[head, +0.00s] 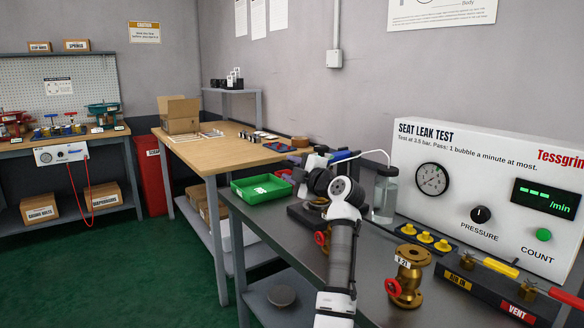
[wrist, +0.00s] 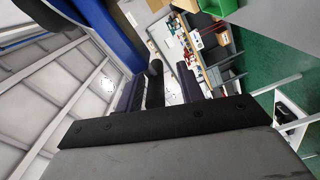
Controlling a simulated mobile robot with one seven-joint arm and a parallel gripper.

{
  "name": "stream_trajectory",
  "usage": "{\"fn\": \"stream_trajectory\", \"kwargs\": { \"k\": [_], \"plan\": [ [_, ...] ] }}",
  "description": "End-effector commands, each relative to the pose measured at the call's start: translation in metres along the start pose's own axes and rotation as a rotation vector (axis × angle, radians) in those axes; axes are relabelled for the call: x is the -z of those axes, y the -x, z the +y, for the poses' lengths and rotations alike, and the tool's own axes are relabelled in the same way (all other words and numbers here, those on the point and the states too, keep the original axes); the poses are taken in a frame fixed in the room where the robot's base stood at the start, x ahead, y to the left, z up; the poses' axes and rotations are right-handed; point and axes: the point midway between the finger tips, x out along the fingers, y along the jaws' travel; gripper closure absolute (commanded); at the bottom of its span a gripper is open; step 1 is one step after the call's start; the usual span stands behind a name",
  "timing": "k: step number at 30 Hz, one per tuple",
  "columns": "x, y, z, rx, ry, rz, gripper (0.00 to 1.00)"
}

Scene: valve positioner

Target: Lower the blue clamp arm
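The blue clamp arm (head: 340,156) shows in the head view just behind my wrist, at the back of the steel bench, mostly hidden by my arm. In the wrist view a broad blue bar (wrist: 108,35), which looks like the same arm, slants across the upper left, beyond the left finger. My gripper (wrist: 158,73) has its two dark fingers apart. A black round-ended post (wrist: 155,83) stands between them in the picture, with gaps on both sides. I cannot tell its depth. In the head view my fingers are hard to make out.
A glass bottle (head: 385,195) with a tube stands right of my wrist. A brass valve (head: 408,275) stands at the front, near the seat leak test panel (head: 470,190). A green tray (head: 261,188) lies to the left. A wooden table (head: 225,150) is behind.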

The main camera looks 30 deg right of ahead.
Motion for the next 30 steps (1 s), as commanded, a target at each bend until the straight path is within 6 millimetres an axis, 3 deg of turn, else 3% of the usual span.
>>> {"fn": "stream_trajectory", "kwargs": {
  "k": [7, 21, 30],
  "plan": [
    [0.008, 0.0, 0.023, -0.002, 0.004, 0.001, 0.62],
    [0.046, 0.001, 0.135, -0.004, 0.003, 0.001, 0.62],
    [0.061, 0.0, 0.182, -0.001, 0.0, 0.001, 0.62]
  ]
}}
